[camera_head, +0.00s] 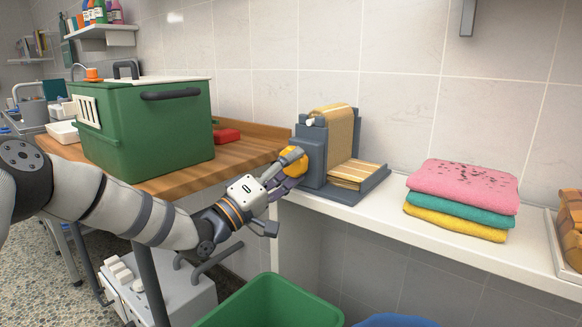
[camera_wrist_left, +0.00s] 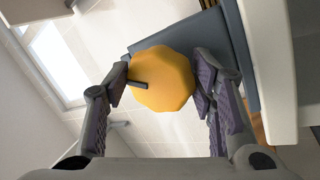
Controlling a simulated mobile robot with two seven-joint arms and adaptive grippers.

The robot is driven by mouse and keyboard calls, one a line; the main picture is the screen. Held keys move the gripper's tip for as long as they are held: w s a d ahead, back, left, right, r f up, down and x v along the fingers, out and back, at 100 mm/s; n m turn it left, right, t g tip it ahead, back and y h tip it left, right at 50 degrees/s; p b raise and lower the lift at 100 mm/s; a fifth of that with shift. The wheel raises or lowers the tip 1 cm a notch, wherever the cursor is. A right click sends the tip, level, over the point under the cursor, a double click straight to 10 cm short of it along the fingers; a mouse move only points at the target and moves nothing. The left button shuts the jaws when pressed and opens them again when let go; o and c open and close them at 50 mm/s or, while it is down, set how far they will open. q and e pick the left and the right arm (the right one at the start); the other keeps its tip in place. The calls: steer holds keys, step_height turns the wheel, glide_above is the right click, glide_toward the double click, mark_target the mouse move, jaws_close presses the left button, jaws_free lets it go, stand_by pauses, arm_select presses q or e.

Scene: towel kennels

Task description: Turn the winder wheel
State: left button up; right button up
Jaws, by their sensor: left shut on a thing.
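The winder (camera_head: 328,152) is a grey-blue stand with a tan rolled cloth on top and folded tan cloth on its base. It sits on the white shelf against the tiled wall. Its yellow winder wheel (camera_head: 293,163) is on the left side of the winder. My left gripper (camera_head: 281,172) is shut on the wheel. In the left wrist view the wheel (camera_wrist_left: 165,78) is yellow with a scalloped edge and a dark bar at its left, and the fingers of my left gripper (camera_wrist_left: 160,85) are on both sides of it. My right gripper is not in view.
A green kennel box (camera_head: 150,128) stands on the wooden table (camera_head: 235,153) at the left, with a red object (camera_head: 227,136) behind it. Folded pink, green and yellow towels (camera_head: 463,198) lie on the white shelf (camera_head: 395,225) at the right. A green bin (camera_head: 270,304) stands below.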

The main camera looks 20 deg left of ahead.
arm_select(q)
steer(key=shift+w+a+r+m+g+h+p, duration=0.1)
steer(key=shift+m+g+h+p, duration=0.35)
steer(key=shift+m, duration=1.3)
steer(key=shift+a+m+g+p, duration=0.1)
steer(key=shift+m+g+p, duration=0.65)
steer(key=shift+m, duration=0.95)
steer(key=shift+w+a+r+m+g+h+p, duration=0.1)
steer(key=shift+m+g+h+p, duration=0.2)
steer(key=shift+m+g, duration=1)
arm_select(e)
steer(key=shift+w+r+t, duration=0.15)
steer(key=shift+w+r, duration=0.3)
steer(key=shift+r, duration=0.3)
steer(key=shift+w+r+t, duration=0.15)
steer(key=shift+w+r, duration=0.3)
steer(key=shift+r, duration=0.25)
arm_select(q)
steer(key=shift+f+m+t, duration=0.1)
steer(key=shift+m+t, duration=0.4)
steer(key=shift+m, duration=0.15)
steer(key=o, duration=1.1)
steer(key=shift+s, duration=0.1)
steer(key=v, duration=1.2)
